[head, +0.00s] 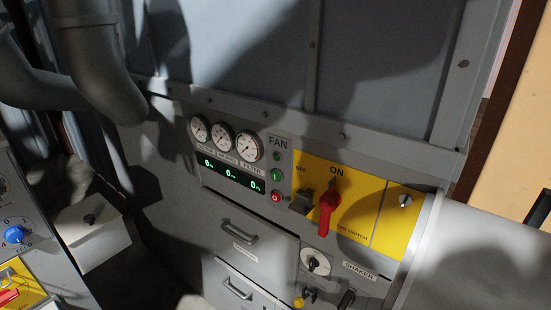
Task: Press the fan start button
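The FAN panel (279,143) is on the front of a grey cabinet, right of the gauges. It holds a small green lamp or button (277,156) at the top, a green button (277,175) below it, which looks like the start button, and a red button (277,197) at the bottom. Whether the upper green one is lit is too small to tell. Neither of my grippers shows in the head view, and nothing touches the buttons.
Right of the buttons, a red switch handle (327,207) stands out from a yellow plate (358,190) marked ON. Left are three round gauges (223,141) above a green digital display (231,174). Drawer handles (238,234) and a shaker knob (315,262) stick out below.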

